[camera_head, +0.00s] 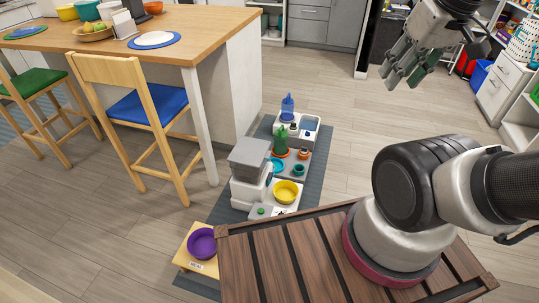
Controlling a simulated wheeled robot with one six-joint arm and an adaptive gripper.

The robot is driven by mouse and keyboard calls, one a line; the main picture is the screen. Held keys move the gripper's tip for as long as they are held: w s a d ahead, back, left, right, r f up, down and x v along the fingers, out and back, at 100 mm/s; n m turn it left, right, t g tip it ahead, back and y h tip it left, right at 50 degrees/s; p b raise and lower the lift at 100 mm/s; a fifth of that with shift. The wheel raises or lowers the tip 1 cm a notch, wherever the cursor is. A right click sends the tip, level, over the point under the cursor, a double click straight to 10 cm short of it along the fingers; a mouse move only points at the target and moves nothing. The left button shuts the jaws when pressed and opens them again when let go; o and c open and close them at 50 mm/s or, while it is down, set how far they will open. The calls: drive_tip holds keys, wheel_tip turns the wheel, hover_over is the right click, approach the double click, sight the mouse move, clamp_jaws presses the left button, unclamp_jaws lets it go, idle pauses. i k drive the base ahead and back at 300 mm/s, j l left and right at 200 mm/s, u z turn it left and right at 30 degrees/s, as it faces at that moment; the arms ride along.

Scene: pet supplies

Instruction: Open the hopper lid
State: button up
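The hopper (250,160) is a grey box with tapering sides on top of a white pet feeder (248,190), low on the floor in the middle of the view. Its flat grey top, the lid (251,149), looks shut. A yellow bowl (287,191) stands at the feeder's right side. My gripper (402,73) hangs in the air at the upper right, far from the hopper. Its fingers point down and to the left, look apart, and hold nothing. The hopper's far side is hidden.
A purple bowl (202,243) sits on a low wooden stand (186,259) in front. Behind the feeder are a green item (281,141), a blue bottle (288,106) and small bowls on a grey mat (318,160). A counter and stool (135,110) stand left. Floor right of the mat is clear.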

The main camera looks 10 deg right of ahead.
sight(248, 150)
drive_tip(key=l+u, duration=0.2)
drive_tip(key=l, duration=0.35)
drive_tip(key=k+l+u, duration=0.2)
drive_tip(key=l, duration=0.35)
drive_tip(key=i+l+u, duration=0.15)
drive_tip(key=l, duration=0.2)
drive_tip(key=i+l+u, duration=0.1)
drive_tip(key=l, duration=0.25)
drive_tip(key=i+l+u, duration=0.15)
drive_tip(key=l, duration=0.25)
drive_tip(key=i, duration=0.05)
